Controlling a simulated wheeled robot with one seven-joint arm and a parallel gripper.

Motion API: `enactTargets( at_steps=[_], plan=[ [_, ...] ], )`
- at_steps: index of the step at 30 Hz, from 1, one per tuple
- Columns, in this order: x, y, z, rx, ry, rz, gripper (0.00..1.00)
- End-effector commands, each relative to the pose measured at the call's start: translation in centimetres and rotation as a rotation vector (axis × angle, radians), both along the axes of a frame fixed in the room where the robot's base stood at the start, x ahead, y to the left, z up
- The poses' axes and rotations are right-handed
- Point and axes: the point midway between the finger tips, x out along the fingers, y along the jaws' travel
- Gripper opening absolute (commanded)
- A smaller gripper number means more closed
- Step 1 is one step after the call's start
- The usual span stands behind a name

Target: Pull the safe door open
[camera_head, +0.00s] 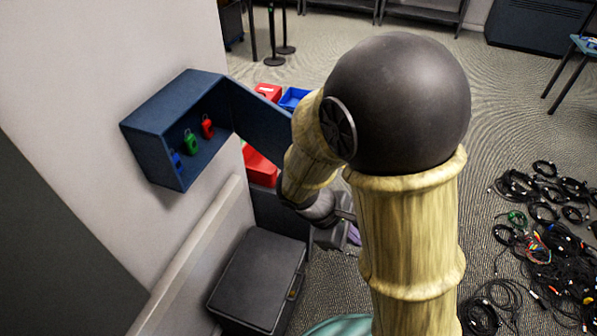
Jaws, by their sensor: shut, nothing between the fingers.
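A dark blue wall safe (153,134) is fixed to the pale wall at the left, with its front open. Its flat blue door (262,122) stands swung out from the box's far edge toward my arm. Blue, green and red tagged items hang inside the safe. My gripper (335,232) is below and right of the door's outer end, mostly hidden by my arm. What shows of it looks shut and holds nothing visible. My arm covers the door's outer end, so I cannot tell whether they touch.
A dark lidded case (258,278) stands by the wall below the safe. Red (262,166) and blue (294,98) bins lie behind the door. Piles of black cables (550,255) cover the floor at right. Carpet between my arm and the cables is clear.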

Motion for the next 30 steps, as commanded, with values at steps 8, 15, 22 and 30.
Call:
enactTargets(
  at_steps=[8,15,22,30],
  plan=[
    [4.6,5.6,-0.3,-0.484,0.048,0.554,0.0],
    [6.9,14.9,1.5,-0.904,-0.06,0.933,0.0],
    [6.8,19.5,2.7,-1.068,-0.14,1.057,0.0],
    [6.9,19.4,2.8,-1.067,-0.139,1.055,0.0]
  ],
)
